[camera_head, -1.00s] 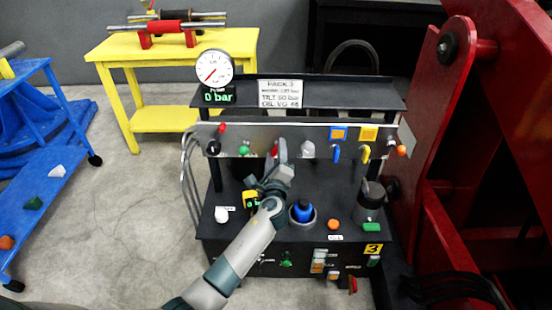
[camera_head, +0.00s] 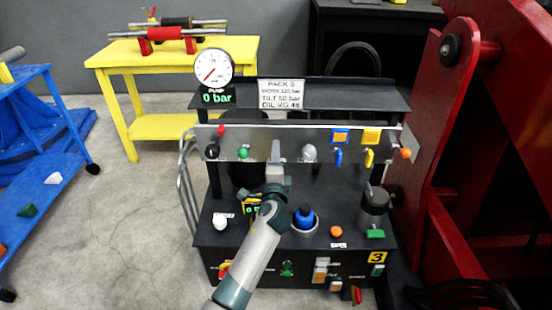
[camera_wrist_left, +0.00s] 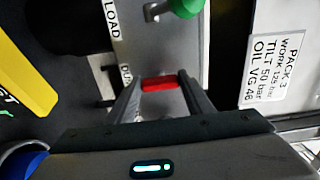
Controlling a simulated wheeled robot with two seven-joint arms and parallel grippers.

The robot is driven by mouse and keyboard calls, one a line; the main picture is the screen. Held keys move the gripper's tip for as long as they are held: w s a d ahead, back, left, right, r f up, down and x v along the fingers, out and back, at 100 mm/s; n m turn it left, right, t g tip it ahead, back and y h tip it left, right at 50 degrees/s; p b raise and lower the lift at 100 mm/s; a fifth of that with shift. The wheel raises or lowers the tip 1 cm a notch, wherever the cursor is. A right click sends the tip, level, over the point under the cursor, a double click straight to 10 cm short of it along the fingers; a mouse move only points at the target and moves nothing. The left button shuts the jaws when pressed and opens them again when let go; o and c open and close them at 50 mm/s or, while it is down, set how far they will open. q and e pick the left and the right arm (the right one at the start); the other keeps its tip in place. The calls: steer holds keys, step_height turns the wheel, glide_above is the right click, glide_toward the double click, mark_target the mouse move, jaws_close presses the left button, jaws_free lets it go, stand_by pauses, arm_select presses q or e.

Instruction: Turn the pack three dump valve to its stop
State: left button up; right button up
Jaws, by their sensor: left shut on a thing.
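The pack three console (camera_head: 300,97) stands in the middle of the head view, with a "PACK 3" card (camera_head: 281,94) on its shelf. My left gripper (camera_head: 275,156) is at the metal valve panel (camera_head: 320,137), between a green knob (camera_head: 243,153) and a grey knob (camera_head: 309,152). In the left wrist view, my left gripper (camera_wrist_left: 160,84) is shut on the red dump valve handle (camera_wrist_left: 158,83), which lies crosswise between the fingers. A partly covered label (camera_wrist_left: 125,76) beside it seems to read "DUMP". The handle is hidden in the head view. My right gripper is out of view.
A gauge (camera_head: 213,69) and display (camera_head: 217,97) reading 0 bar stand on the shelf. Blue (camera_head: 339,157) and yellow (camera_head: 369,157) levers hang to the right. A red machine frame (camera_head: 450,110) bounds the right side.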

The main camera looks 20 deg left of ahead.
arm_select(q)
steer(key=o, duration=1.1)
steer(key=shift+c, duration=0.2)
steer(key=shift+s, duration=0.1)
steer(key=v, duration=1.7)
steer(key=shift+s, duration=0.1)
